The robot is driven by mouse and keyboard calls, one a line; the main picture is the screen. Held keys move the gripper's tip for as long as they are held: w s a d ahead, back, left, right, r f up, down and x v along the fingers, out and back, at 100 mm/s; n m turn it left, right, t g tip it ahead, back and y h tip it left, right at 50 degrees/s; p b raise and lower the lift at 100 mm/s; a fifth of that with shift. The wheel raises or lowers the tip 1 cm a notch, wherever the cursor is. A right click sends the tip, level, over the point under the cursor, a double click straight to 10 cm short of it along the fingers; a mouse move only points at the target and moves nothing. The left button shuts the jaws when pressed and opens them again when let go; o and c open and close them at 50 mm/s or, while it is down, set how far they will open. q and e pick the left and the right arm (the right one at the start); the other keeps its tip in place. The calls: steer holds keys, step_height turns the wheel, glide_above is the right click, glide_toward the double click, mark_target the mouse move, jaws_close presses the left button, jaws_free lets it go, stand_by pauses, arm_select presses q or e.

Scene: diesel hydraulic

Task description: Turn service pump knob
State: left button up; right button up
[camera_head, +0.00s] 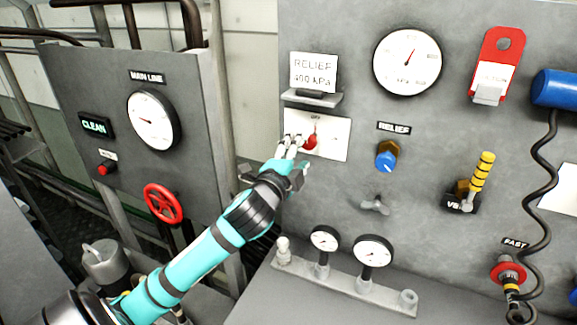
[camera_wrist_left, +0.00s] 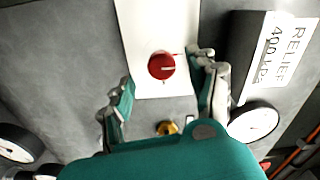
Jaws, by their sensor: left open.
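The red knob (camera_head: 310,142) sits on a white plate (camera_head: 335,136) on the grey panel, below the RELIEF 400 kPa sign. In the left wrist view the red knob (camera_wrist_left: 161,66) shows a pale pointer line, and the white plate (camera_wrist_left: 140,22) runs behind it. My left gripper (camera_head: 288,147) is at the plate, just left of the knob in the head view. In the left wrist view my left gripper (camera_wrist_left: 162,82) is open, with one finger on each side of the knob and the right finger closer to it. Contact with the knob cannot be told. My right gripper is not in view.
The RELIEF sign (camera_head: 314,72) stands on a small ledge (camera_head: 312,99) just above the plate. A blue relief knob (camera_head: 386,161) is to the right. Small gauges (camera_head: 373,252) stand on a rail below. A red handwheel (camera_head: 163,203) is on the left panel.

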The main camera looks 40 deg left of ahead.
arm_select(q)
steer(key=v, duration=0.8)
steer(key=shift+s, duration=0.1)
